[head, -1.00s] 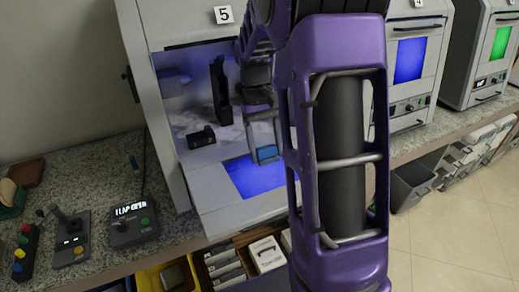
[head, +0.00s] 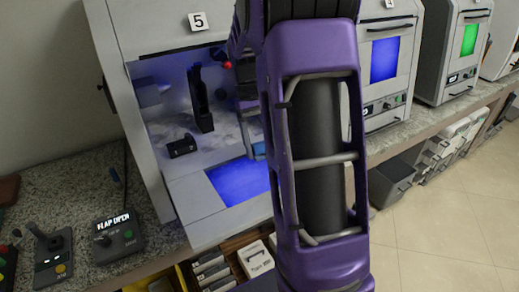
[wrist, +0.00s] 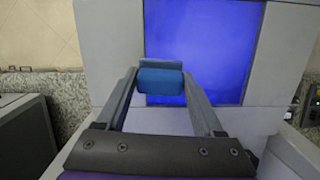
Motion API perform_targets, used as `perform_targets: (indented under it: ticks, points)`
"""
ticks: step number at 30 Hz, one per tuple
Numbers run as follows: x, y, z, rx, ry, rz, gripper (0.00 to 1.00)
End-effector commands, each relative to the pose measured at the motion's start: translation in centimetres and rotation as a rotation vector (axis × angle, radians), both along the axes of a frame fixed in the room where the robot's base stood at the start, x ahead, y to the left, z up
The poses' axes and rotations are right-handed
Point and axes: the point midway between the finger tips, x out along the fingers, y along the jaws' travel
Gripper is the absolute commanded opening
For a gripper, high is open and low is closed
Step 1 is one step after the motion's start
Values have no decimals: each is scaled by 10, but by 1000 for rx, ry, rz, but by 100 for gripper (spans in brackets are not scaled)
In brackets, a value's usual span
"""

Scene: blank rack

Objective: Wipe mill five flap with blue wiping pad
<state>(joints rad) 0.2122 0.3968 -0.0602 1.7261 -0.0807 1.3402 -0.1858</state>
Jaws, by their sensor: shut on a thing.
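Mill five (head: 150,110), a grey cabinet labelled 5, stands open at the left of the head view. Its flap (head: 198,213) is folded down, a pale grey panel with a glowing blue window; it also fills the upper wrist view (wrist: 110,55). My gripper (wrist: 160,80) is shut on the blue wiping pad (wrist: 160,87), held between the fingertips. In the wrist view the pad overlaps the window's lower left part. In the head view the pad (head: 259,150) is mostly hidden behind my purple arm, over the window's far right corner. I cannot tell whether it touches the flap.
A control box (head: 118,236) reading "FLAP OPEN" and a joystick box (head: 52,258) sit on the speckled counter at left. Inside the mill are a black upright part (head: 201,100) and a small black block (head: 182,146). Other mills stand to the right above a grey bin (head: 392,180).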

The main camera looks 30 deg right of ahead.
Motion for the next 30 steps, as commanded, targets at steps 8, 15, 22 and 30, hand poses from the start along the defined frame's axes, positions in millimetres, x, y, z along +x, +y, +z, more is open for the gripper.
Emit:
perform_targets:
  ticks: [8,15,22,30]
  points:
    - [10,2,27,2,-2,4,17]
    - [15,3,42,3,0,3,17]
    - [15,3,43,4,1,3,17]
    - [19,3,52,4,0,4,17]
